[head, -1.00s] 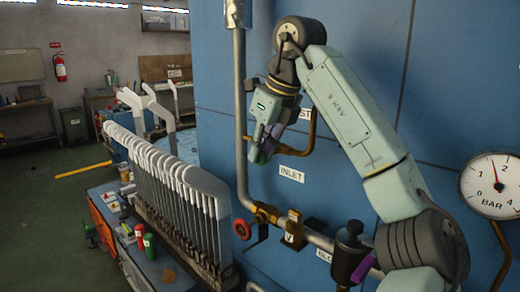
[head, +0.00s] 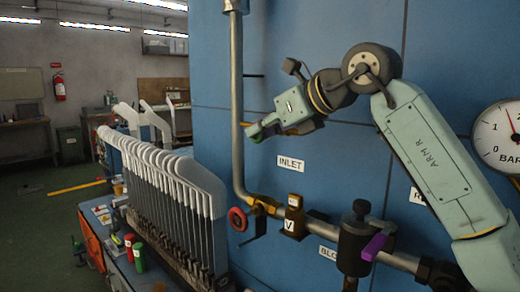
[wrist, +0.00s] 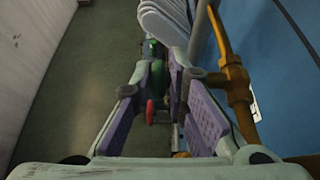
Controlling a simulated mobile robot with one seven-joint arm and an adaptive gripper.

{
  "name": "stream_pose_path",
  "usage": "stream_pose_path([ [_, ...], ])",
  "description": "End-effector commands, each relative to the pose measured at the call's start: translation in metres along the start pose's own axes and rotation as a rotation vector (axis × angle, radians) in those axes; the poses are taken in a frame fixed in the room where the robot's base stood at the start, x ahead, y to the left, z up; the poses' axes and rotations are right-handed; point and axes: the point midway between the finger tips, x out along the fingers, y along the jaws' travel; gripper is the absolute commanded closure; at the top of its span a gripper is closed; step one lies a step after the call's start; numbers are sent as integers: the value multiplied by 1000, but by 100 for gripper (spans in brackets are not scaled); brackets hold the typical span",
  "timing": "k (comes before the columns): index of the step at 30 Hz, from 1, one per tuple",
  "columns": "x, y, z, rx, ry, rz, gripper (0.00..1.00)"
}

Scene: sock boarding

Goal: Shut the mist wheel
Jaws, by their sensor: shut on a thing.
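My gripper (head: 264,130) is up by the blue wall, above the INLET label (head: 291,164), pointing left. In the wrist view its two lilac-padded fingers (wrist: 159,72) reach forward with a narrow space between them. A green piece (wrist: 155,76) shows between the tips, level with a brass fitting (wrist: 238,82) to the right. I take it for the mist wheel, gripped between the fingers, but most of it is hidden. In the head view my gripper and wrist cover most of that spot.
A brass pipe (wrist: 222,38) runs close to the right finger in the wrist view. A grey vertical pipe (head: 237,110) stands left of my gripper. White sock boards (head: 165,170) stand in a row at lower left. A gauge (head: 498,135) is at far right.

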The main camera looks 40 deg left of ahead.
Motion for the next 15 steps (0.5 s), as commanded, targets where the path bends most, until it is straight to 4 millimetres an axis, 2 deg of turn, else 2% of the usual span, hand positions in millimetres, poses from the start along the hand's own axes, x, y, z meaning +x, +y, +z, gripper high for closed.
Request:
stream_pose_path([
  [1,3,-1,-9,1,-35,-1,100],
  [15,0,0,-7,1,-243,1,100],
])
